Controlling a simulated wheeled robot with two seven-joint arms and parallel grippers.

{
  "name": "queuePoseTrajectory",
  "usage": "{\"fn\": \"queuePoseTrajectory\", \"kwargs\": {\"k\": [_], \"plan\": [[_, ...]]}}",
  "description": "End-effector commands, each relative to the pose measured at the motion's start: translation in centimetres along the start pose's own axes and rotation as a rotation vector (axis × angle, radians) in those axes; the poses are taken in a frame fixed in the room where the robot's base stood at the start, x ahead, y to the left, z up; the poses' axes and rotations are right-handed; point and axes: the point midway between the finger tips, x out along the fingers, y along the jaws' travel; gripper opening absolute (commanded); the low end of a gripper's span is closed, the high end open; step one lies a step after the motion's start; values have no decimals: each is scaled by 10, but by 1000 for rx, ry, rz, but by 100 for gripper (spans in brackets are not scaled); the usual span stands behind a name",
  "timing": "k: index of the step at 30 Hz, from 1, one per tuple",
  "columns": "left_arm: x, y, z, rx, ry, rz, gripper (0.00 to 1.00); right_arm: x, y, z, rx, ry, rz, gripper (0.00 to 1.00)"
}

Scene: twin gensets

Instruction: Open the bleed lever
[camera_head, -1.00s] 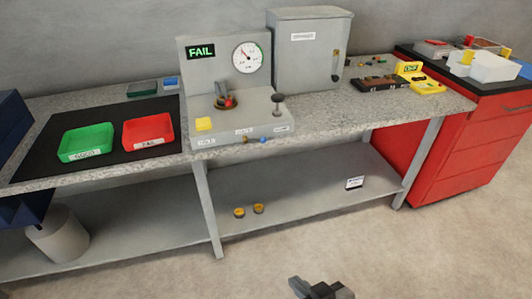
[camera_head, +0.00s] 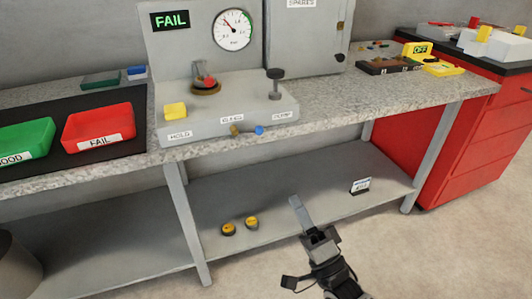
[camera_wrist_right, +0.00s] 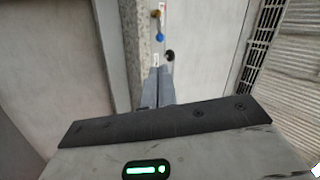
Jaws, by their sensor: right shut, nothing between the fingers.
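The bleed lever is on the front face of the grey test station (camera_head: 212,110), below a label that appears to read BLEED. It shows as a brass fitting (camera_head: 234,131) with a blue knob (camera_head: 259,130) to its right. In the right wrist view the blue knob (camera_wrist_right: 160,37) and brass fitting (camera_wrist_right: 155,14) lie beyond the fingertips. My right gripper (camera_head: 296,202) is shut and empty, in front of the bench and lower in the picture than the lever, apart from it. Its fingers (camera_wrist_right: 157,78) are together in the wrist view. My left gripper is not in view.
The station carries a FAIL display (camera_head: 171,20), a gauge (camera_head: 234,30), a yellow button (camera_head: 175,110) and a dark pump knob (camera_head: 275,74). Green (camera_head: 22,140) and red (camera_head: 98,127) trays lie left. The bench edge and lower shelf (camera_head: 310,190) are close to my right arm.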

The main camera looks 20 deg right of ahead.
Motion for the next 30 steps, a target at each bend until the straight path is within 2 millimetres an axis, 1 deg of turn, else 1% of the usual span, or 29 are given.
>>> {"fn": "queuePoseTrajectory", "kwargs": {"k": [7,11,14,24,27,30], "plan": [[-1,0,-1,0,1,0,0,2,-1,0,-1,0,0,0],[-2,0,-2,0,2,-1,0,13,-2,0,-1,1,-2,0],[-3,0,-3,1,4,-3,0,30,-2,-1,-1,2,-3,0],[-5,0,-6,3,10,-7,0,102,-2,0,-1,1,-3,0],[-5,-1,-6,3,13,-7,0,118,-1,0,-1,1,-2,0],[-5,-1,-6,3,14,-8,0,130,-1,0,-1,1,-1,0]]}}
